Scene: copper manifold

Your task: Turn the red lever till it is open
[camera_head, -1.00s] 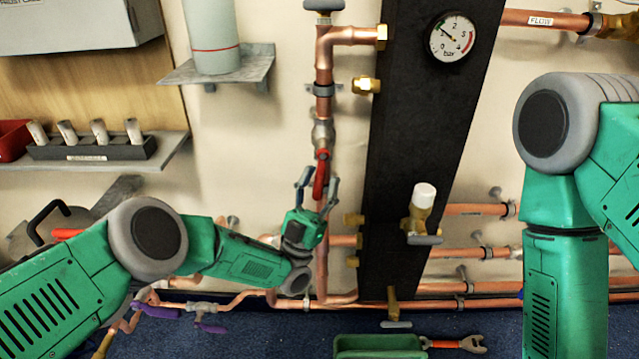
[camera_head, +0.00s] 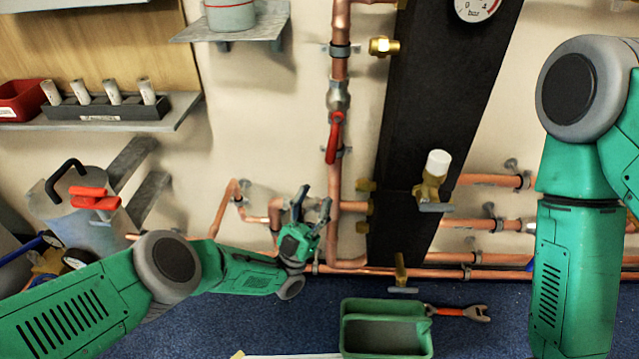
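The red lever (camera_head: 333,138) sits on a valve on the vertical copper pipe (camera_head: 334,205), left of the black panel. It hangs down almost along the pipe, tilted slightly left at its lower end. My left gripper (camera_head: 313,202) is below the lever, apart from it, just left of the pipe. Its fingers point up and are spread with nothing between them. My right arm (camera_head: 570,250) comes down at the right; its gripper is out of view.
A black panel (camera_head: 440,100) carries a white-capped valve (camera_head: 433,177). Horizontal copper pipes run low along the wall. A green bin (camera_head: 386,330) and an orange-handled wrench (camera_head: 458,312) lie on the blue floor.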

